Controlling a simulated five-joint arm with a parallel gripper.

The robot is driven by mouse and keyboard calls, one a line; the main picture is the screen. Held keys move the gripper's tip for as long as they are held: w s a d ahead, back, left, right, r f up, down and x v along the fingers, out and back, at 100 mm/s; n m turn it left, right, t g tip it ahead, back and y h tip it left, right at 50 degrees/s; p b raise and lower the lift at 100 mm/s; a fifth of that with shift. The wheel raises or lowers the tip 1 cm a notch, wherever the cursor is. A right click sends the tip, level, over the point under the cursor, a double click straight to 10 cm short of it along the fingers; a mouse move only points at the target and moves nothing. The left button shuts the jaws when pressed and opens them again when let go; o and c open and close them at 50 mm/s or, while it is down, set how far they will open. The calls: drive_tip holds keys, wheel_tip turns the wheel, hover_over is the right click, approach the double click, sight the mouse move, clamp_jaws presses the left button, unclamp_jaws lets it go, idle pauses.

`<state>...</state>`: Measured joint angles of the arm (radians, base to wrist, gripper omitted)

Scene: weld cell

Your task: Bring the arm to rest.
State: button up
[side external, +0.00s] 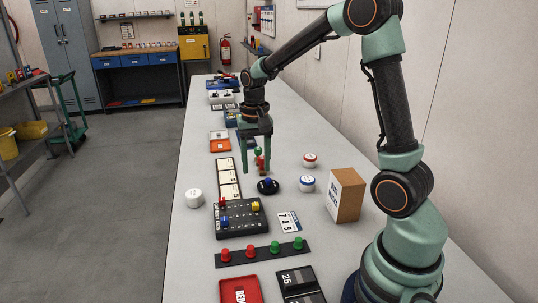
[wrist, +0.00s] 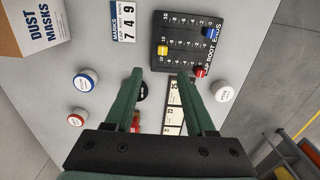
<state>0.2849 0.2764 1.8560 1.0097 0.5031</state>
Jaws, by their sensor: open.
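My gripper (side external: 257,171) points down above the bench, its two green fingers apart. In the wrist view the fingers (wrist: 159,76) are also spread, with no object clamped between them. A small red and green thing (side external: 259,159) shows between the fingers in the side view; I cannot tell its distance from them. In the wrist view the left finger partly hides a black round thing (wrist: 142,91).
A black slider board (side external: 240,218), a card strip (side external: 228,178), a white tub (side external: 194,198), two banded tubs (side external: 310,160) (side external: 307,183) and a dust-mask box (side external: 345,195) surround the gripper. A black strip with red and green knobs (side external: 263,252) lies nearer.

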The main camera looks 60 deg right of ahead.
drive_tip(key=shift+r, duration=0.15)
drive_tip(key=s+a+r+n+t, duration=0.5)
drive_tip(key=s+a+r+n, duration=0.4)
drive_tip(key=s+a, duration=0.1)
drive_tip(key=shift+a+r+t, duration=0.3)
drive_tip(key=shift+a, duration=0.35)
idle(1.3)
